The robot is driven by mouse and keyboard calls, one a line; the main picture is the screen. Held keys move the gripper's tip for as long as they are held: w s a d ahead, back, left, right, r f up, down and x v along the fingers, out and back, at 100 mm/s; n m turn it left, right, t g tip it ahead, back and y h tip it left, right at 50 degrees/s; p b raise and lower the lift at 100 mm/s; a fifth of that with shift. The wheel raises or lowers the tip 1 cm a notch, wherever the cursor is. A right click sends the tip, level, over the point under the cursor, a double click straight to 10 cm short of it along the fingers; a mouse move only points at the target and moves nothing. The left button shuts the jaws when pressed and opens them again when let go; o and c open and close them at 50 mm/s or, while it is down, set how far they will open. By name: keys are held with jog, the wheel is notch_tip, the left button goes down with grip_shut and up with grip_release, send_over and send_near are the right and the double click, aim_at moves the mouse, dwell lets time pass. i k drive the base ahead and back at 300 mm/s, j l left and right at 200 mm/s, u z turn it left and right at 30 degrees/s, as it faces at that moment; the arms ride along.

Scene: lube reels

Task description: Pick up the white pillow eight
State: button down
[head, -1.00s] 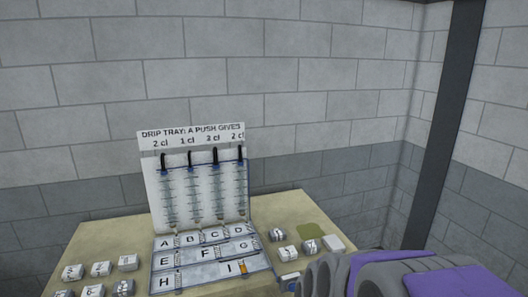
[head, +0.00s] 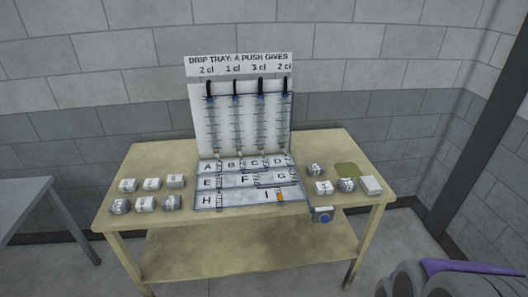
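Small pillow-shaped blocks lie on the table in two groups. On the left are a back row of white pillows (head: 152,184) and a front row mixing white (head: 145,203) and greyer pillows (head: 120,206). Each carries a dark mark, too small to read, so I cannot tell which one is the eight. Part of my arm, grey and purple, shows at the bottom right, away from the table. My gripper's fingertips do not show.
The yellowish table (head: 230,225) carries a lettered tray (head: 250,200) and an upright drip board (head: 205,130). A white block (head: 371,185) and an olive patch (head: 347,169) are at the right. A small device (head: 321,215) hangs on the front edge. A grey table (head: 22,200) stands left.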

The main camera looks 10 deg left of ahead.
aim_at(173, 180)
jog(key=u, duration=1.35)
